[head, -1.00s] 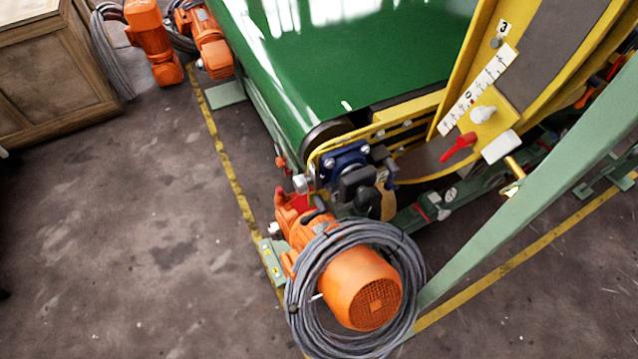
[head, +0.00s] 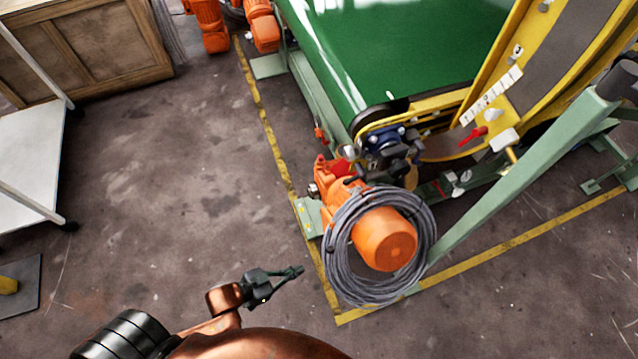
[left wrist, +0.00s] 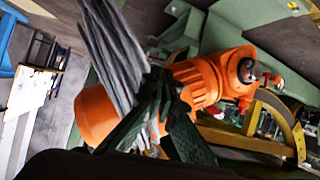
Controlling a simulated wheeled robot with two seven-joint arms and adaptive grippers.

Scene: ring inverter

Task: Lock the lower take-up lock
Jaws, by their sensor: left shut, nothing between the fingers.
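The ring inverter has several red levers, and I cannot tell which is the lower take-up lock. One red lever (head: 473,138) is beside the white scale on the yellow ring frame. A small red handle (head: 320,134) is on the green conveyor frame, and a red part (head: 438,187) shows low behind the motor. My left gripper (head: 300,270) is shut and empty, in front of and left of the orange motor (head: 385,238). In the left wrist view its dark fingers (left wrist: 168,118) appear in front of the orange motor (left wrist: 195,85) and grey cable. My right gripper is out of view.
A coiled grey cable (head: 345,275) hangs around the motor. A green strut (head: 520,180) slants up on the right. A white cart (head: 28,165) and wooden cabinet (head: 95,50) stand left. The floor between cart and conveyor is clear.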

